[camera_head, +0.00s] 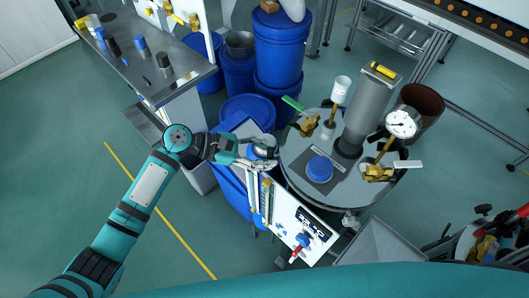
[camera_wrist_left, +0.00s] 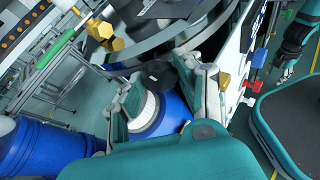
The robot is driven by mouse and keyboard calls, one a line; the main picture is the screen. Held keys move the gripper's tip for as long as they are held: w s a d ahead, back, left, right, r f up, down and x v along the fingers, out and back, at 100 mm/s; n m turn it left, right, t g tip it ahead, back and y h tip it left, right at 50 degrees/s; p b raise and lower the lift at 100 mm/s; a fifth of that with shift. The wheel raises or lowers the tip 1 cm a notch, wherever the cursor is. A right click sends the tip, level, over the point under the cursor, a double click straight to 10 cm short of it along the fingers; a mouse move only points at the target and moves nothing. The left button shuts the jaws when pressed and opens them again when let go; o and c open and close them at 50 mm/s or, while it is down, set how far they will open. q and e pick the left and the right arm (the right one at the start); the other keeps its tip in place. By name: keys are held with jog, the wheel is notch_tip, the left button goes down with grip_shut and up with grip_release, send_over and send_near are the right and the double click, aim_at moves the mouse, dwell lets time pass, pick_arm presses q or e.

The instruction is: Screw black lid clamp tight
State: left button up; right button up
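The round metal lid (camera_head: 297,158) with a blue cap (camera_head: 320,169) covers the vessel beside the white panel. My left gripper (camera_head: 266,153) is at the lid's left edge, above the panel's top. In the left wrist view, its two fingers (camera_wrist_left: 166,97) are spread. A dark rounded part (camera_wrist_left: 161,76) shows between and beyond them, below the lid's rim; it may be the black lid clamp, but I cannot tell whether the fingers touch it. In the left wrist view, a teal arm at upper right ends in what looks like my right gripper (camera_wrist_left: 284,72), too small to read.
Brass valves (camera_head: 379,173) and a pressure gauge (camera_head: 401,123) stand on the lid. Blue barrels (camera_head: 279,50) crowd behind it. A white panel (camera_head: 290,213) with fittings stands below my left gripper. A workbench (camera_head: 150,62) is at upper left. The floor at left is clear.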

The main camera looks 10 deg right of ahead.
pick_arm(q)
jog(key=c, duration=0.6)
jog(key=shift+m+t+p, duration=0.35)
jog(key=shift+m+t, duration=0.05)
jog(key=shift+m, duration=0.1)
jog(key=o, duration=0.9)
jog(key=v, duration=1.2)
